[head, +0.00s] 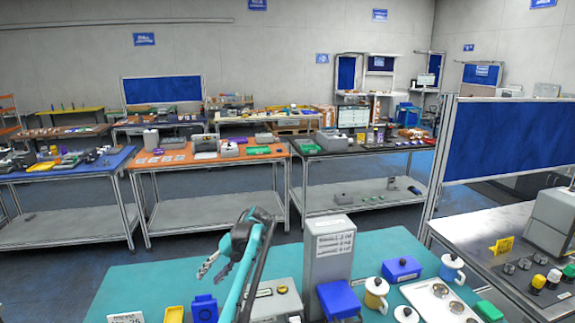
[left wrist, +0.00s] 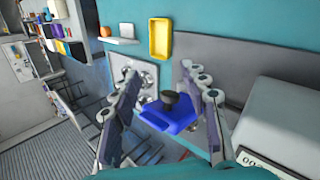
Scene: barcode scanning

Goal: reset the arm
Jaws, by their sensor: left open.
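My left arm rises over the teal table (head: 140,280) in the head view. Its gripper (head: 211,270) is open and empty, held above the table and pointing left. In the left wrist view the open fingers (left wrist: 161,73) stand wide apart. A blue item with a dark knob (left wrist: 172,118) shows between and beyond them, with no clear contact. My right gripper is not in view.
On the teal table stand a grey box with a label (head: 330,250), a blue box (head: 401,268), a blue container (head: 338,300), mugs (head: 376,293) and a small blue item (head: 205,308). A blue panel (head: 510,140) stands at right. A yellow tray (left wrist: 160,38) shows in the wrist view.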

